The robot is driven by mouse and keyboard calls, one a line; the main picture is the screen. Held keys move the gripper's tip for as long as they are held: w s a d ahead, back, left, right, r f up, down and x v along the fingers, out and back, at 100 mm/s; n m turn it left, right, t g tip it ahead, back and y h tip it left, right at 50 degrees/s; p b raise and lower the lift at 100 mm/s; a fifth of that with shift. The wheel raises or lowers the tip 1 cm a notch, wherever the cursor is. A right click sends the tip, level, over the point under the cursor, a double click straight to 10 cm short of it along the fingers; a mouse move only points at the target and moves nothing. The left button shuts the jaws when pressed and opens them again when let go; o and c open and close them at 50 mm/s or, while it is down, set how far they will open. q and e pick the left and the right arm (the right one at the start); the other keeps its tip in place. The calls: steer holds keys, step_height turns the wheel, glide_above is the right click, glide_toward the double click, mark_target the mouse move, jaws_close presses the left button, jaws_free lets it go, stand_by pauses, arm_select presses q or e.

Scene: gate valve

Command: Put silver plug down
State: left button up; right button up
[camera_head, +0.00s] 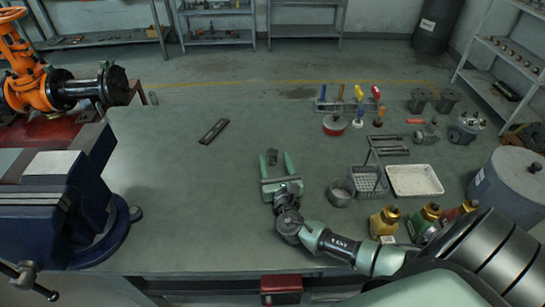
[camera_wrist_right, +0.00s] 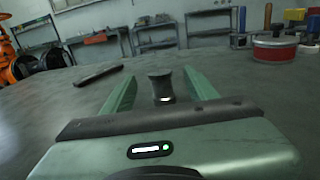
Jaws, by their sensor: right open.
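The silver plug (camera_head: 272,156) stands upright on the grey-green workbench (camera_head: 190,190), near its middle. My right gripper (camera_head: 276,164) is open, with its two green fingers on either side of the plug. In the right wrist view the plug (camera_wrist_right: 160,88) shows as a dark, waisted piece between the open fingers (camera_wrist_right: 158,90), with gaps on both sides. It appears to rest on the bench top. My left gripper is in neither view.
A flat dark bar (camera_head: 213,131) lies to the left of the plug. A blue vise (camera_head: 60,210) stands at the left.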

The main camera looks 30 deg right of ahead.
mark_target(274, 156)
steer(key=x, duration=0.4)
steer(key=shift+a, duration=0.1)
steer(key=shift+s, duration=0.1)
jaws_close()
steer(key=shift+r, duration=0.1)
